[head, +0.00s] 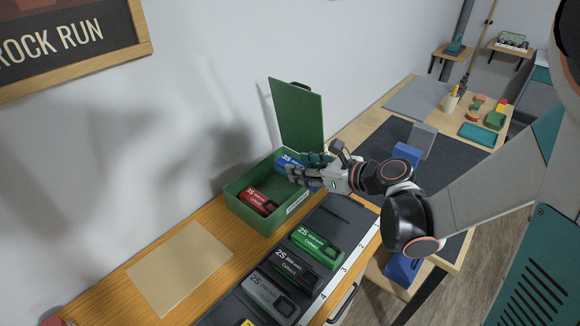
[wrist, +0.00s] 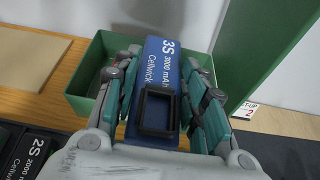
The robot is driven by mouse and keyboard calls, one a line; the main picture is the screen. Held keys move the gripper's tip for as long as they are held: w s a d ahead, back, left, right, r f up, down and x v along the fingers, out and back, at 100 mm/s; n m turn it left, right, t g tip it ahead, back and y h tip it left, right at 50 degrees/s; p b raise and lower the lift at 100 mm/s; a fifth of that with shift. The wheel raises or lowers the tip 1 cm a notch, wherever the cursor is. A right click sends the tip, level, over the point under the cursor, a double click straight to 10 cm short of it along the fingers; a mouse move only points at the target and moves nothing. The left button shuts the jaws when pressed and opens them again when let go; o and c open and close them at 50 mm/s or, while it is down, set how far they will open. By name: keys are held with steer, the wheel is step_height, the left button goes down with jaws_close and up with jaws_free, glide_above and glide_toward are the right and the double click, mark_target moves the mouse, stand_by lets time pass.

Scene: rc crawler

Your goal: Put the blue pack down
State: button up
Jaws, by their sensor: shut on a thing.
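The blue pack (wrist: 166,62), marked 3S 3000 mAh, is between the fingers of my gripper (wrist: 162,100) in the wrist view. My gripper is shut on it. In the head view my gripper (head: 308,175) is at the right part of the open green box, and the blue pack (head: 287,161) shows partly behind the fingers. The green box (head: 236,208) has its lid (head: 297,115) raised. A red pack (head: 262,201) lies inside it on the left. I cannot tell whether the blue pack touches the box floor.
A dark rack with a green pack (head: 315,247), a black pack (head: 296,269) and a grey pack (head: 270,296) is in front of the box. A tan board (head: 180,268) lies to the left. A dark mat (head: 450,160) lies beyond to the right.

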steer(key=w+a+b, duration=0.1)
steer(key=w+a, duration=0.1)
steer(key=w, duration=0.8)
step_height(320, 180, down, 7)
steer(key=b, duration=0.3)
steer(key=shift+f+b, duration=0.1)
steer(key=shift+b, duration=0.3)
steer(key=shift+w, duration=0.15)
steer(key=shift+f+b, duration=0.35)
steer(key=shift+f, duration=0.2)
